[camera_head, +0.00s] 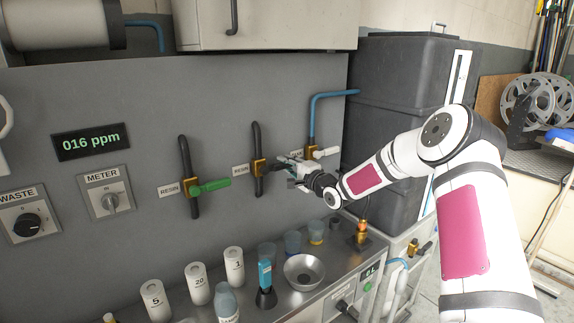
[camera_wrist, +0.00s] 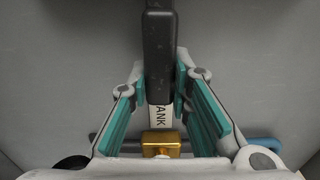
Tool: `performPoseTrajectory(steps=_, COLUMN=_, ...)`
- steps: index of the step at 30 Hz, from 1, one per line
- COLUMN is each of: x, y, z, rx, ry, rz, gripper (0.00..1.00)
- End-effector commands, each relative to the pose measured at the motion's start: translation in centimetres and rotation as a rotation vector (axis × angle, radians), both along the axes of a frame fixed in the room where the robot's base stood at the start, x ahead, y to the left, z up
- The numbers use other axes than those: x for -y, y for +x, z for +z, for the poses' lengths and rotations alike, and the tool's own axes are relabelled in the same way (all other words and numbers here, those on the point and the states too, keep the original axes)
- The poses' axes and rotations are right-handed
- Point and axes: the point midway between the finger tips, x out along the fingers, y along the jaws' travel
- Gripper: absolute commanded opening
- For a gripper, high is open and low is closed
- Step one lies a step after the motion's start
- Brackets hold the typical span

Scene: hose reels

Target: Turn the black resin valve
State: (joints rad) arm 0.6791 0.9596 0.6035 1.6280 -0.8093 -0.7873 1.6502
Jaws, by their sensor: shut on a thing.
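The black resin valve's handle (camera_wrist: 158,50) runs down the middle of the wrist view between the teal pads of my gripper (camera_head: 286,166). My gripper is shut on this handle. In the head view the valve's brass body (camera_head: 258,168) sits on a dark vertical pipe, just left of my gripper, with a RESIN label beside it. The handle there is mostly hidden by the gripper. In the wrist view the handle's end partly covers the TANK label (camera_wrist: 160,116).
The tank valve, with a white handle (camera_head: 326,152) and blue pipe (camera_head: 312,115), is close right of my gripper. Left is another resin valve with a green handle (camera_head: 210,187). Below, a counter holds cups, a metal bowl (camera_head: 304,271) and a blue device (camera_head: 265,278).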

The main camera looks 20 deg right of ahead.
Motion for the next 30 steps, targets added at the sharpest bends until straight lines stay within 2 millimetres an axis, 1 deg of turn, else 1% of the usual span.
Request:
performPoseTrajectory(steps=7, x=0.0, y=0.0, z=-0.2, rx=-0.005, ry=0.005, rz=-0.001, gripper=0.0)
performPoseTrajectory(steps=8, x=0.0, y=0.0, z=-0.2, rx=-0.005, ry=0.005, rz=-0.001, gripper=0.23)
performPoseTrajectory(steps=9, x=0.0, y=0.0, z=-0.2, rx=-0.005, ry=0.005, rz=-0.001, gripper=0.32)
performPoseTrajectory(steps=10, x=0.0, y=0.0, z=-0.2, rx=-0.004, ry=0.004, rz=-0.001, gripper=0.39)
performPoseTrajectory(steps=19, x=0.0, y=0.0, z=-0.1, rx=-0.003, ry=0.002, rz=-0.001, gripper=0.4)
performPoseTrajectory(steps=22, x=0.2, y=-0.4, z=-0.1, rx=-0.003, ry=0.001, rz=-0.001, gripper=0.4)
performPoseTrajectory(steps=26, x=0.7, y=-2.0, z=-0.1, rx=-0.005, ry=0.003, rz=-0.002, gripper=0.4)
performPoseTrajectory(steps=30, x=1.7, y=-4.6, z=-0.1, rx=-0.004, ry=0.002, rz=-0.003, gripper=0.4)
